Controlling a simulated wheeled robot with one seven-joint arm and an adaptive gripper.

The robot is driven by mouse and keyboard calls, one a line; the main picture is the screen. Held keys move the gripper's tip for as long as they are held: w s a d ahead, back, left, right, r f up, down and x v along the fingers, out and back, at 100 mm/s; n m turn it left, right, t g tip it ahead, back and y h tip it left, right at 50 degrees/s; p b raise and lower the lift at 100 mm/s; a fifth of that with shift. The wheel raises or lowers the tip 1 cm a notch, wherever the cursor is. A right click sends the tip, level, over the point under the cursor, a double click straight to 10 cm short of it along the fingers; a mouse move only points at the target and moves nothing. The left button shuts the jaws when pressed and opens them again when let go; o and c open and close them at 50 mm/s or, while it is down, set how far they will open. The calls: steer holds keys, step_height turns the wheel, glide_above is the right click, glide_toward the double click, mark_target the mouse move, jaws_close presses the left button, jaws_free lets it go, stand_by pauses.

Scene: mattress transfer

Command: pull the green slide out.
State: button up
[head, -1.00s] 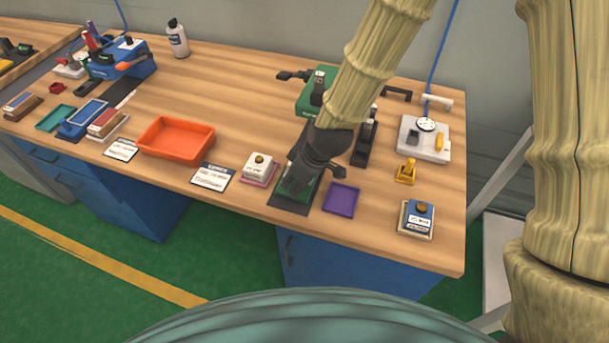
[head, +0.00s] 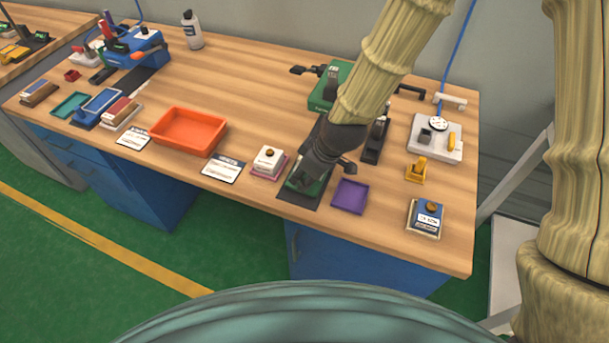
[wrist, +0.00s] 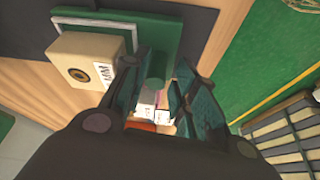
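The green slide (wrist: 168,32) is a flat green plate with a green knob (wrist: 155,68) standing up from it. It lies over a black base (head: 299,200) near the front edge of the bench; in the head view my arm partly covers the plate (head: 306,185). My gripper (wrist: 163,62) is over the slide, its two dark fingertips apart on either side of the knob. The left fingertip looks against the knob; I cannot tell whether the right one touches it. In the head view my gripper (head: 313,172) hides the knob.
A purple tray (head: 350,196) lies close right. Behind are a green machine (head: 326,92) and a black fixture (head: 375,140). An orange tray (head: 188,130) is further left.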

steer(key=v, duration=1.1)
steer(key=shift+r, duration=0.25)
steer(key=shift+s+d, duration=0.15)
steer(key=shift+d, duration=0.05)
